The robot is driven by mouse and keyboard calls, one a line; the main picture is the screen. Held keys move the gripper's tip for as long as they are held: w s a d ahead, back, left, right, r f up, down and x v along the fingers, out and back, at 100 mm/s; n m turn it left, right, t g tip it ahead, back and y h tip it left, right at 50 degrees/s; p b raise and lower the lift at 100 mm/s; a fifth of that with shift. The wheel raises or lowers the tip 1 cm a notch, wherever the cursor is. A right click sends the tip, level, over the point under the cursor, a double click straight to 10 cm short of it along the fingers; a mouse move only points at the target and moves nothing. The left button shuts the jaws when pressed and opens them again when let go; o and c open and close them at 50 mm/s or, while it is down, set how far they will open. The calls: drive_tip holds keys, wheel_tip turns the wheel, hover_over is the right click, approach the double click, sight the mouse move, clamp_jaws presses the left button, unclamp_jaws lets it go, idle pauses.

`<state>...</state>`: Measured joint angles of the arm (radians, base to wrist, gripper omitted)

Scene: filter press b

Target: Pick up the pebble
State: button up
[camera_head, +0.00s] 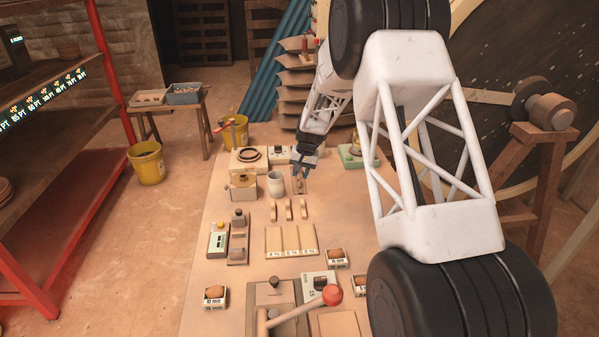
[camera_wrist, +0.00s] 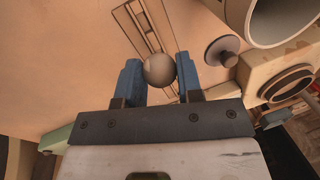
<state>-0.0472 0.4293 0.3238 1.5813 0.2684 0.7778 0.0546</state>
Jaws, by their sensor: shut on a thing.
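The pebble (camera_wrist: 159,69) is a round, smooth grey-brown piece between the two blue fingertips in the wrist view. My gripper (camera_wrist: 158,82) is shut on it, with one finger on each side. In the head view my gripper (camera_head: 305,168) hangs over the far part of the table, just right of the pale cup. The pebble cannot be made out there. In the wrist view a flat slotted wooden piece (camera_wrist: 150,28) lies beyond the pebble. I cannot tell how high the pebble is above the table.
The pale cup (camera_head: 275,184) stands close left of my gripper, and its rim also shows in the wrist view (camera_wrist: 253,32). Several small wooden pieces (camera_head: 288,210) lie nearer. A green item (camera_head: 350,156) is to the right. A red-knobbed lever (camera_head: 331,295) stands at the near edge.

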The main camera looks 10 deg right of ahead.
drive_tip(key=s, duration=0.4)
drive_tip(key=s+r, duration=0.1)
drive_tip(key=s, duration=0.4)
drive_tip(key=s+d, duration=0.1)
drive_tip(key=s, duration=0.3)
drive_tip(key=shift+s+r, duration=0.15)
drive_tip(key=shift+s, duration=0.05)
idle(0.3)
drive_tip(key=w+a+r, duration=0.4)
drive_tip(key=w+a, duration=0.2)
drive_tip(key=a, duration=0.5)
drive_tip(key=w+a+r, duration=0.4)
drive_tip(key=w+a, duration=0.1)
drive_tip(key=a, duration=0.5)
drive_tip(key=shift+w+a+r, duration=0.3)
drive_tip(key=shift+w+a, duration=0.05)
drive_tip(key=shift+a, duration=0.05)
drive_tip(key=shift+f, duration=0.25)
drive_tip(key=shift+f, duration=2.75)
